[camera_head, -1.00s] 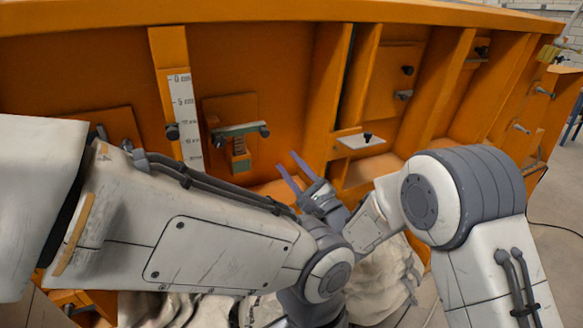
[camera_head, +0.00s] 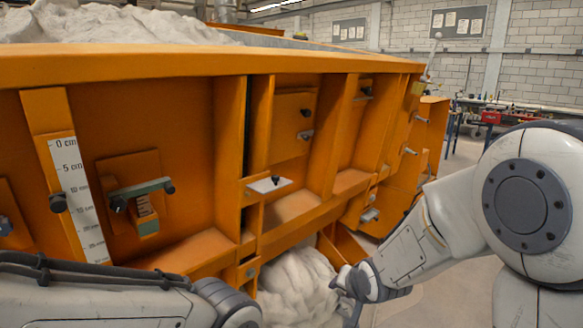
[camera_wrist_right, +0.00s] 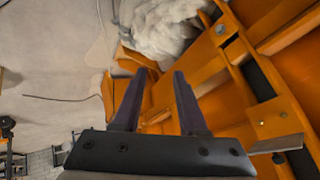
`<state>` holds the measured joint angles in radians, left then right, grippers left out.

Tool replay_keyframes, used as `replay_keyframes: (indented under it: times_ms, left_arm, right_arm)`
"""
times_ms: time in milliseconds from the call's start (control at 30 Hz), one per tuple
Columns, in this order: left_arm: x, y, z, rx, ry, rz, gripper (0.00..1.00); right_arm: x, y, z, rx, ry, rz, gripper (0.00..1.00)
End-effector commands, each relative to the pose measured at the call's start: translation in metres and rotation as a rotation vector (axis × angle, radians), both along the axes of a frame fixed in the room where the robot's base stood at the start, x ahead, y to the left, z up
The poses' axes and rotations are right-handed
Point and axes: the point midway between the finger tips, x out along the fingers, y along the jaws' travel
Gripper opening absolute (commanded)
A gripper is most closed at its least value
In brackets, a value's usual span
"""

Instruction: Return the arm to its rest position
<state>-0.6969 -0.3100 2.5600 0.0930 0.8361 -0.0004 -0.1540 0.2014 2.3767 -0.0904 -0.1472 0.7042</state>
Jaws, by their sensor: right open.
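My right arm comes in from the right in the head view. Its gripper (camera_head: 353,310) hangs low at the bottom of the picture, partly cut off, in front of the orange sandbed frame (camera_head: 330,205). In the right wrist view the right gripper (camera_wrist_right: 160,75) has its two dark fingers apart, with nothing between them. My left arm crosses the lower left corner of the head view; its gripper is out of the picture.
A white sand heap (camera_head: 295,285) lies on the floor below the sandbed, close to the right gripper. A scale strip (camera_head: 77,195) and a small metal plate (camera_head: 268,184) are on the sandbed's side. Open floor (camera_head: 440,300) shows at lower right.

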Motion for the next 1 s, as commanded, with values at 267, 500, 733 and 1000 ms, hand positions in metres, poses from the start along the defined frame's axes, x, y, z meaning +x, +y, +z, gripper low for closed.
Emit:
replay_keyframes:
  times_ms: [267, 500, 733, 1000]
  left_arm:
    - [0.000, 0.000, 0.000, 0.000, 0.000, 0.000, 0.00]
    - [0.000, 0.000, 0.000, 0.000, 0.000, 0.000, 0.00]
    - [0.000, 0.000, 0.008, 0.000, 0.000, 0.000, 0.00]
    - [0.000, 0.000, 0.020, 0.000, 0.000, 0.000, 0.00]
  right_arm:
    - [-0.082, -0.049, -0.021, -0.235, 0.244, 0.191, 0.41]
    - [-0.141, -0.067, -0.030, -0.315, 0.405, 0.359, 0.41]
    - [-0.166, -0.033, -0.012, -0.339, 0.443, 0.518, 0.41]
    - [-0.204, 0.019, 0.019, -0.362, 0.463, 0.725, 0.41]
